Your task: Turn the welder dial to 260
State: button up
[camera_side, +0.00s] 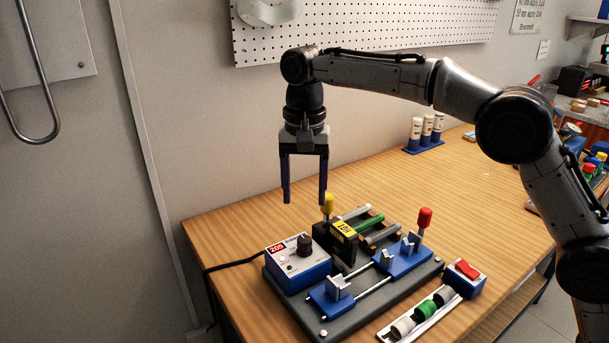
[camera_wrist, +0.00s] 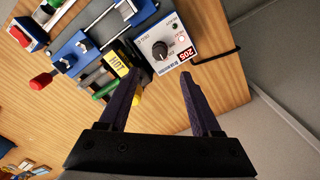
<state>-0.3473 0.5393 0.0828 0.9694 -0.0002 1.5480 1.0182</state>
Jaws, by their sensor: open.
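The welder control box (camera_side: 296,268) is blue with a white top and sits at the left end of the dark base plate. Its black dial (camera_side: 304,243) stands upright on top, beside a red display that seems to read 205. In the wrist view the box (camera_wrist: 181,60) and dial (camera_wrist: 160,50) lie beyond the fingertips, and the red display (camera_wrist: 186,54) appears upside down. My gripper (camera_side: 304,200) points down, open and empty, above the box and apart from the dial. In the wrist view my gripper (camera_wrist: 160,80) shows its two dark fingers spread wide.
A black block marked HOT (camera_side: 340,238) with a yellow knob (camera_side: 328,203) stands right behind the box. Blue clamps (camera_side: 402,256) and a red-topped lever (camera_side: 425,217) are to the right. A red-switch box (camera_side: 465,279) sits at front right. The table behind is mostly clear.

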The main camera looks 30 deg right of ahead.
jog(key=shift+r, duration=1.65)
jog(key=s+d+r+t, duration=0.3)
jog(key=s+d+r, duration=0.9)
jog(key=s, duration=0.2)
jog(key=s+d+f+n+t, duration=0.1)
jog(key=s+d+f, duration=0.1)
jog(key=s, duration=0.4)
jog(key=s+d+f, duration=0.2)
jog(key=s+f, duration=0.1)
jog(key=s, duration=0.3)
jog(key=s+f+n, duration=0.3)
jog(key=f, duration=0.3)
jog(key=s+d+f+n+t, duration=0.1)
jog(key=s+f+n, duration=0.2)
jog(key=f, duration=0.3)
jog(key=shift+d+f+n+t, duration=0.3)
